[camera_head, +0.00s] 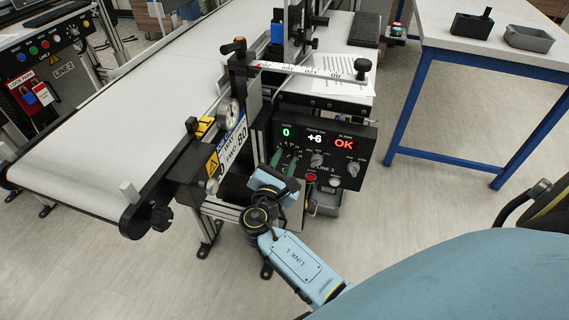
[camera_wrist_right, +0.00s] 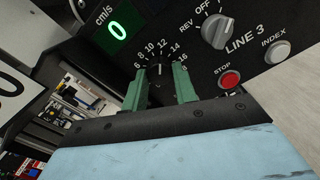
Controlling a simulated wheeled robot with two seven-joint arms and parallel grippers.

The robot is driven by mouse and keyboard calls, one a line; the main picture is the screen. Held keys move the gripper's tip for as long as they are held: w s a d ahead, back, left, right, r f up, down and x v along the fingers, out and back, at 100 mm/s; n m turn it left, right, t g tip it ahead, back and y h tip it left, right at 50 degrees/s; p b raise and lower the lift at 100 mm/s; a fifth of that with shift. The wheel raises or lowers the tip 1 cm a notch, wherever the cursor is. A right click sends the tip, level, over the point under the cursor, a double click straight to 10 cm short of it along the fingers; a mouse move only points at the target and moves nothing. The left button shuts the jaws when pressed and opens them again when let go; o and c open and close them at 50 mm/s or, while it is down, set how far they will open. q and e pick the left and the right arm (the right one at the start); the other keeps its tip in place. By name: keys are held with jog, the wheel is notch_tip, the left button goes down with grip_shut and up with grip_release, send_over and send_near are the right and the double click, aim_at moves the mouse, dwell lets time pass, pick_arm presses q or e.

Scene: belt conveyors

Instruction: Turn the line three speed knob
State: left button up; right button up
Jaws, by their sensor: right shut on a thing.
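The line three control panel (camera_head: 345,135) is a black box at the end of the belt, with lit displays reading 0, +6 and OK. My right gripper (camera_head: 284,162) is at its left part, below the green 0. In the right wrist view, its two green fingers (camera_wrist_right: 162,80) stand on either side of the speed knob (camera_wrist_right: 160,70), shut on it. The knob is dark with a pale pointer line, aimed roughly between 10 and 12 on the dial. The fingers and wrist hide its lower part. My left gripper is not in view.
To the knob's right are a grey selector knob (camera_wrist_right: 215,32), a red STOP button (camera_wrist_right: 230,79) and a white INDEX button (camera_wrist_right: 277,51). The white belt (camera_head: 110,110) runs at left. A blue-legged table (camera_head: 480,45) stands at right, with bare floor between.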

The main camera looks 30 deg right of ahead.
jog(key=m+b, duration=0.2)
jog(key=m, duration=0.3)
jog(key=shift+a+f, duration=0.1)
jog(key=shift+f, duration=0.05)
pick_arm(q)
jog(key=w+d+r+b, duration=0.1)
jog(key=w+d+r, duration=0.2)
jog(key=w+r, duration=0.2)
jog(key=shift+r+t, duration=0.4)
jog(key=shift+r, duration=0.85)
pick_arm(e)
jog(key=shift+m, duration=0.9)
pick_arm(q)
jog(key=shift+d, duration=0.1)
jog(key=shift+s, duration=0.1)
pick_arm(e)
jog(key=o, duration=1)
jog(key=shift+s+a, duration=0.15)
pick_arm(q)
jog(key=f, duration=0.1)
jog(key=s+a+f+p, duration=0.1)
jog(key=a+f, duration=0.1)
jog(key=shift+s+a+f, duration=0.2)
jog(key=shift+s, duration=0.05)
pick_arm(e)
jog(key=v, duration=1.3)
